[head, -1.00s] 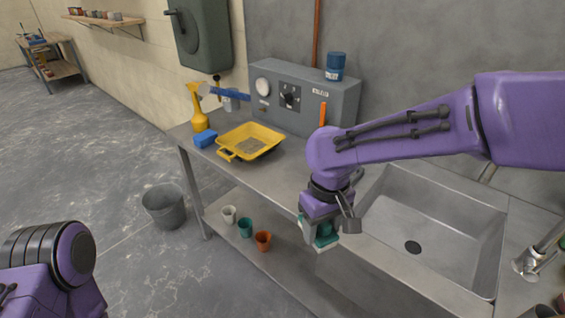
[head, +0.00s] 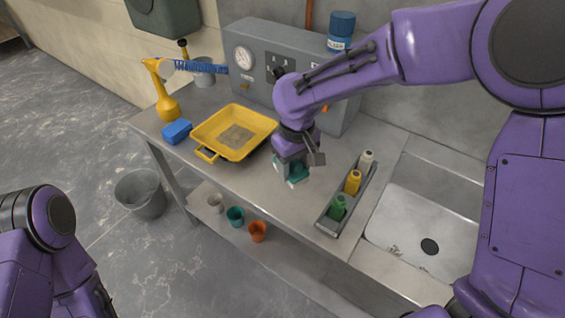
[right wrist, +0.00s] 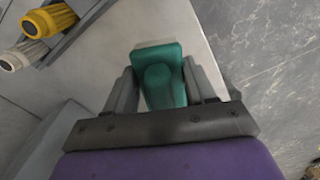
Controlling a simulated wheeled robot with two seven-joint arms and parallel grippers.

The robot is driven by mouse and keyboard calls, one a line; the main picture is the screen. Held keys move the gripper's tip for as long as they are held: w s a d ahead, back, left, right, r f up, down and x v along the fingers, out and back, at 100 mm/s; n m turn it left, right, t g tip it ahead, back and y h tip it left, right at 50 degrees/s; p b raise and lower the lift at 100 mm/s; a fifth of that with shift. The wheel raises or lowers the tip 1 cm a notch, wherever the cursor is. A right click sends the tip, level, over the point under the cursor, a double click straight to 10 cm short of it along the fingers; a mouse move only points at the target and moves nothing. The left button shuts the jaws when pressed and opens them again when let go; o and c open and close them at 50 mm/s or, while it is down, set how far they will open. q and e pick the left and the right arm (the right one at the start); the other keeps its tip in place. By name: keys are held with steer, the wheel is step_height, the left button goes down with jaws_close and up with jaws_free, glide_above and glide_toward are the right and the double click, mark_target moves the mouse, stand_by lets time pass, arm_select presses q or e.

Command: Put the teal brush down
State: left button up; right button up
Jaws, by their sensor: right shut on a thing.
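The teal brush (head: 294,176) is in my right gripper (head: 291,164), over the steel counter (head: 270,205) between the yellow tray and the bottle rack. In the right wrist view the brush (right wrist: 162,78) sits between the two fingers of the right gripper (right wrist: 160,92), with a pale edge at its far end. I cannot tell whether the brush touches the counter. My left arm shows at the lower left, but its gripper is not in view.
A yellow tray (head: 207,155) with grey mortar lies left of the brush, a blue sponge (head: 177,131) beside it. A rack (head: 329,226) with three bottles stands to the right, then the sink (head: 405,238). Bare counter lies in front of the gripper.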

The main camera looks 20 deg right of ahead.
steer(key=shift+w+d+f+p, duration=0.2)
steer(key=shift+w+f+p, duration=0.3)
steer(key=shift+w+f, duration=0.65)
steer(key=w+f, duration=0.5)
steer(key=shift+w+d+p, duration=0.1)
steer(key=shift+w+p, duration=0.15)
steer(key=shift+p, duration=0.15)
step_height(320, 180, down, 2)
steer(key=shift+f, duration=0.15)
steer(key=shift+s+f, duration=0.25)
steer(key=shift+s, duration=0.05)
steer(key=shift+w+f, duration=0.15)
steer(key=shift+w, duration=0.05)
steer(key=o, duration=0.7)
steer(key=shift+f, duration=0.1)
steer(key=shift+o, duration=1.2)
arm_select(q)
steer(key=r, duration=0.1)
steer(key=s+r, duration=0.1)
steer(key=r, duration=0.1)
steer(key=shift+s, duration=0.15)
arm_select(e)
steer(key=shift+s, duration=0.1)
arm_select(q)
steer(key=shift+r, duration=0.1)
